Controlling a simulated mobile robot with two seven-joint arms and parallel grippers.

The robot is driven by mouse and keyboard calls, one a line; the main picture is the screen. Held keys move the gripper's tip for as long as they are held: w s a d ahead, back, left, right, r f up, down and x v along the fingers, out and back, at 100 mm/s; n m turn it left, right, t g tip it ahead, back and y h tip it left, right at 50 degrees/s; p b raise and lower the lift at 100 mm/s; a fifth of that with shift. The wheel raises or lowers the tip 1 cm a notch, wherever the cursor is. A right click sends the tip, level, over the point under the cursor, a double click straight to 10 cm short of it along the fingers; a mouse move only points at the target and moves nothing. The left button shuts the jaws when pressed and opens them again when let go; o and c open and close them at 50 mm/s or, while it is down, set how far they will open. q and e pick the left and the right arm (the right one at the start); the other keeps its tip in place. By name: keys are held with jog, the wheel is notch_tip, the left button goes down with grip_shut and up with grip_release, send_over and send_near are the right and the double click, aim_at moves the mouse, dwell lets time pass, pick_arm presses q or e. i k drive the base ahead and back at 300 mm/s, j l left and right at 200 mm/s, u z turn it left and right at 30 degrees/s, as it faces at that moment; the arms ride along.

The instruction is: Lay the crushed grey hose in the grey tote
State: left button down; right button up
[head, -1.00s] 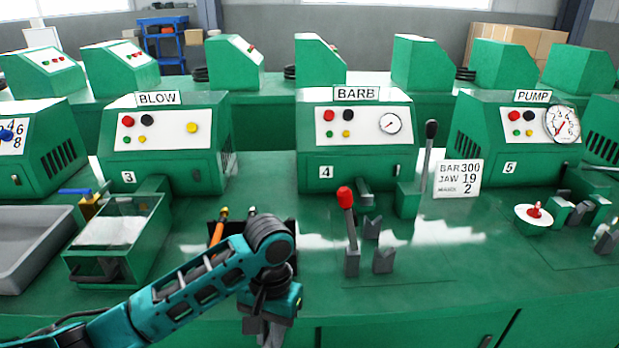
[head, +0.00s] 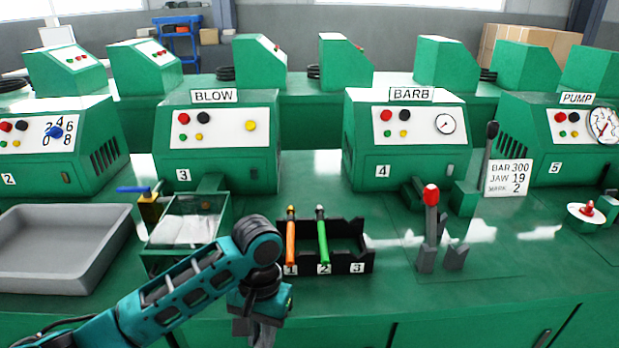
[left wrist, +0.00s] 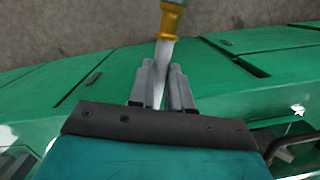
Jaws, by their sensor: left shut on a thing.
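The grey tote (head: 62,243) is an open, shallow tray on the bench at the left of the head view, and it looks empty. My left gripper (head: 258,334) hangs near the bench's front edge, low in the head view and to the right of the tote. In the left wrist view my left gripper (left wrist: 164,84) is shut on the grey hose (left wrist: 164,52). A brass-coloured fitting (left wrist: 171,10) shows on the hose at the top edge. The rest of the hose is out of frame or hidden by the fingers. My right gripper is not in view.
A black rack (head: 345,262) holds an orange hose (head: 291,242) in slot 1 and a green hose (head: 322,240) in slot 2; slot 3 is empty. A green-framed bin (head: 185,205) stands between tote and rack. A red-knobbed lever (head: 431,215) stands at right.

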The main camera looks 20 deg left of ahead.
aim_at(43, 254)
jog(key=k+j, duration=0.15)
jog(key=j, duration=0.35)
jog(key=k+j+u, duration=0.1)
jog(key=j, duration=0.45)
jog(key=k+j, duration=0.1)
jog(key=j, duration=0.4)
jog(key=k+u, duration=0.05)
